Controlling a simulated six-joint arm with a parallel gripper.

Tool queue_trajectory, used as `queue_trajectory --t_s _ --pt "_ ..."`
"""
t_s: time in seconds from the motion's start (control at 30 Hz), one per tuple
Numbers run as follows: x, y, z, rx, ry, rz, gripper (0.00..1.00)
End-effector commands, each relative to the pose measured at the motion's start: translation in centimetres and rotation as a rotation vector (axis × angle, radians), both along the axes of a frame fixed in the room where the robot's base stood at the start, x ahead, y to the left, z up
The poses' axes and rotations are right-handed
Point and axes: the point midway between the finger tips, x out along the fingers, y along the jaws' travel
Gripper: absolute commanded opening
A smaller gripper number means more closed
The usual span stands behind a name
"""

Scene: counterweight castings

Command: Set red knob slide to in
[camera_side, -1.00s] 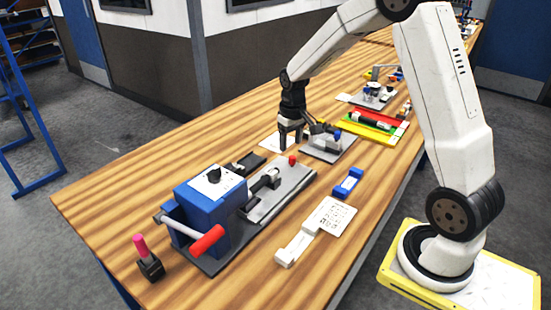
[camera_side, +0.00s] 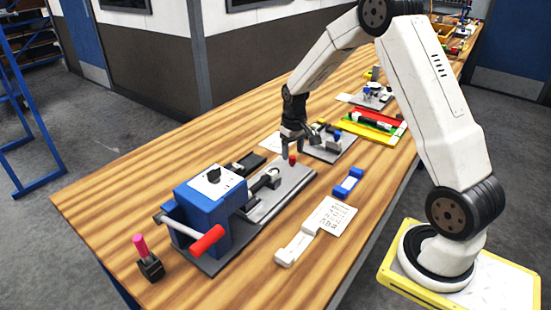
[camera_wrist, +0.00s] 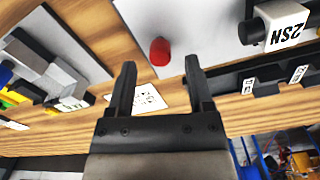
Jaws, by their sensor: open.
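The red knob (camera_side: 292,160) stands at the far end of a grey slide plate (camera_side: 287,187) in the side view. In the wrist view the red knob (camera_wrist: 160,51) shows ahead of the fingertips, on a light grey plate (camera_wrist: 200,22). My gripper (camera_side: 298,152) is just above and beside the knob in the side view. In the wrist view my gripper (camera_wrist: 160,68) has its two fingers spread apart with nothing between them. I cannot tell whether a finger touches the knob.
A blue box (camera_side: 210,208) with a red-ended handle (camera_side: 206,240) stands at the near end of the plate. A blue block (camera_side: 348,183) and a white card (camera_side: 330,216) lie to the right. A grey fixture (camera_side: 330,147) and a yellow tray (camera_side: 350,129) lie behind.

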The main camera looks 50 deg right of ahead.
Motion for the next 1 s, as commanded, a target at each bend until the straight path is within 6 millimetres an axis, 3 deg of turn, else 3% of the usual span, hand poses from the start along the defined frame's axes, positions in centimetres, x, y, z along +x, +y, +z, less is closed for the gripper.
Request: queue_trajectory --t_s 0.23,0.63,0.67,0.87,1.0 --pt "0.0 0.0 -2.5 0.001 0.002 0.000 0.67" --pt "0.0 0.0 -3.2 0.000 0.000 0.000 0.67" --pt "0.0 0.0 -3.2 0.000 0.000 0.000 0.63" --pt "0.0 0.0 -3.2 0.000 0.000 0.000 0.00" --pt "0.0 0.0 -3.1 0.000 0.000 0.000 0.00"
